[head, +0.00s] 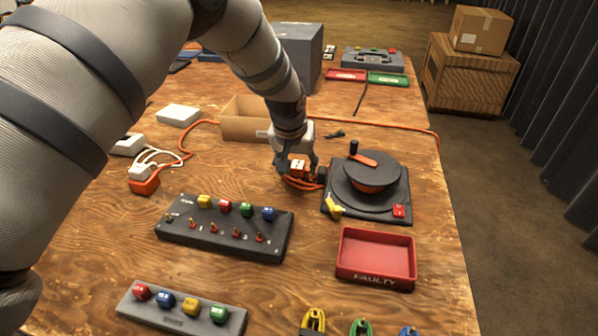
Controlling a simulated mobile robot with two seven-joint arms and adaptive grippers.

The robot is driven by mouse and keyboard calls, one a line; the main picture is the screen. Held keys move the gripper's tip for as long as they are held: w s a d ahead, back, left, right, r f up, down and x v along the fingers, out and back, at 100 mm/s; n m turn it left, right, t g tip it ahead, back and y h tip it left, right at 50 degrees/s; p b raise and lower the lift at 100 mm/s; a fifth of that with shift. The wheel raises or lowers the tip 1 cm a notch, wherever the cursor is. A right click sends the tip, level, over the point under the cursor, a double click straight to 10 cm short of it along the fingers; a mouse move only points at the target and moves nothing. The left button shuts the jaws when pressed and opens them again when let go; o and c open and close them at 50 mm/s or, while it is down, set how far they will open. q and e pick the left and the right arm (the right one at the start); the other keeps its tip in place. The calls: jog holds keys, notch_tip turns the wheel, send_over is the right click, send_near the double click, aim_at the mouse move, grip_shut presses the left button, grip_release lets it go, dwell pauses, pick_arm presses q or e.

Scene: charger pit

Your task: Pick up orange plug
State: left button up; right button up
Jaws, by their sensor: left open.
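My left gripper (301,180) reaches down to the table in the middle of the head view, just left of the dark turntable device. It is open. Orange parts, a small block and looped cord (303,184), show at and between its fingers; the fingers partly hide them. I cannot tell which part is the plug or whether the fingers touch it. An orange block (145,186) with white plugs and cords lies at the left of the table, away from the gripper. My right gripper is not in view.
The turntable device (404,196) stands close to the gripper's right. A cardboard box (232,129) is behind it. The red FAULTY tray (377,279) and a grey switch panel (183,236) are nearer. An orange cable (400,129) runs along the right.

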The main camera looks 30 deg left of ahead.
pick_arm(q)
jog(key=shift+r, duration=0.15)
jog(key=shift+c, duration=0.2)
grip_shut()
